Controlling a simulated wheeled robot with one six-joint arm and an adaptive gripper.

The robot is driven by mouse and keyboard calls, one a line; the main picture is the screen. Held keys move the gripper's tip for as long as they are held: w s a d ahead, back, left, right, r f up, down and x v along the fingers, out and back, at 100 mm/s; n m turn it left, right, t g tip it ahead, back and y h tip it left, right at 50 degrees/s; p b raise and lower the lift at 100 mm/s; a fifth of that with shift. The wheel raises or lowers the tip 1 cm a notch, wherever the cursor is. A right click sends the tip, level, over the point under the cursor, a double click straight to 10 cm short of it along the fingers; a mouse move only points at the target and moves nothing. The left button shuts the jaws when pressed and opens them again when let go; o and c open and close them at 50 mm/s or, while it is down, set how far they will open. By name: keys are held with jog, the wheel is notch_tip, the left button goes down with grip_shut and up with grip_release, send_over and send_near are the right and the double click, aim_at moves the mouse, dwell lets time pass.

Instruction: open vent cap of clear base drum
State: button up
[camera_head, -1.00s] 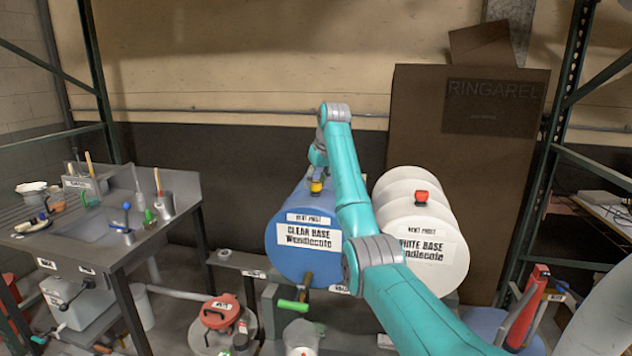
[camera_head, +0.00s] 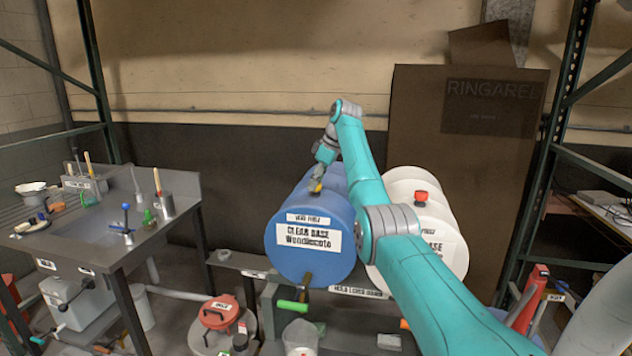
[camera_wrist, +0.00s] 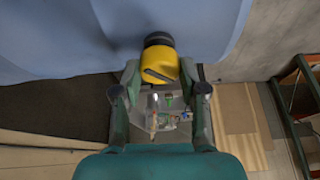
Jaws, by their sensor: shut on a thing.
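The clear base drum (camera_head: 306,262) is the blue drum lying on its side at the middle of the head view, with its labels facing me. Its yellow vent cap (camera_wrist: 160,62) stands on the upper side near the front, on a black neck. The cap also shows in the head view (camera_head: 315,187), partly covered by my gripper. My gripper (camera_wrist: 160,74) is shut on the yellow cap, with one finger on each side of it. I cannot tell whether the cap is loosened.
A white base drum (camera_head: 448,262) with a red cap (camera_head: 421,197) lies close on the right, behind my forearm. A green-handled tap (camera_head: 294,306) is below the blue drum. A sink bench (camera_head: 170,235) stands at the left. A tall brown panel (camera_head: 420,120) stands behind.

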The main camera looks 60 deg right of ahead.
aim_at(320, 183)
jog(key=shift+n+g+y, duration=0.3)
jog(key=shift+n, duration=0.8)
jog(key=shift+f+n, duration=0.1)
jog(key=shift+n, duration=0.2)
jog(key=o, duration=1.1)
jog(key=shift+o, duration=0.2)
jog(key=shift+d, duration=0.1)
jog(key=shift+v, duration=2.65)
jog(key=shift+s+d+f, duration=0.15)
jog(key=shift+s+d, duration=0.25)
jog(key=shift+s, duration=0.1)
jog(key=s+d, duration=0.5)
jog(key=s, duration=0.4)
